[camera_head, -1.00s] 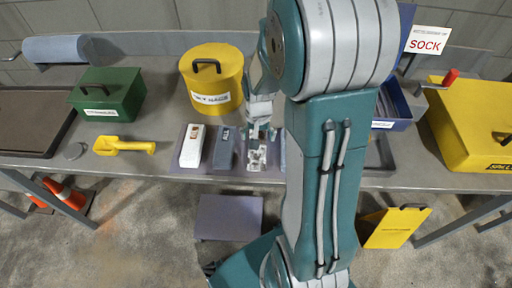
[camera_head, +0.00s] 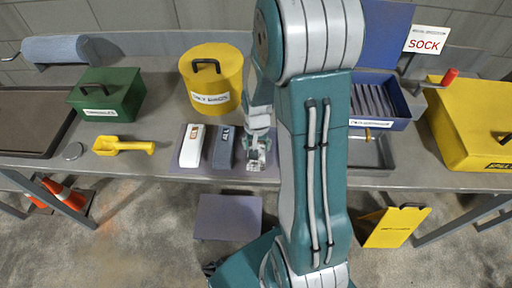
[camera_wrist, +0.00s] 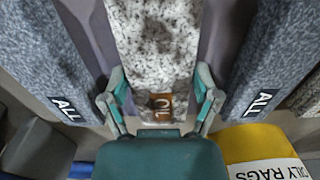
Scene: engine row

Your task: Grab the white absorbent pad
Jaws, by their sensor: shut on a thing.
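A white, dark-speckled absorbent pad (camera_wrist: 160,45) with a brown "OIL" label lies between the fingers of my gripper (camera_wrist: 160,100) in the wrist view. My gripper is shut on it, one finger at each side near the labelled end. In the head view my gripper (camera_head: 258,143) points down over the pad (camera_head: 256,166), which it partly hides. Grey pads marked "ALL" lie on both sides in the wrist view, left (camera_wrist: 50,65) and right (camera_wrist: 272,60). Another white pad (camera_head: 191,147) with an orange label lies farther left in the head view, beyond a grey pad (camera_head: 223,148).
A yellow oily rags can (camera_head: 212,85) stands behind the pads. A green box (camera_head: 108,97) and a yellow scoop (camera_head: 122,146) are to the left. A blue bin (camera_head: 385,100), a grey tray (camera_head: 372,153) and a yellow case (camera_head: 470,130) are to the right.

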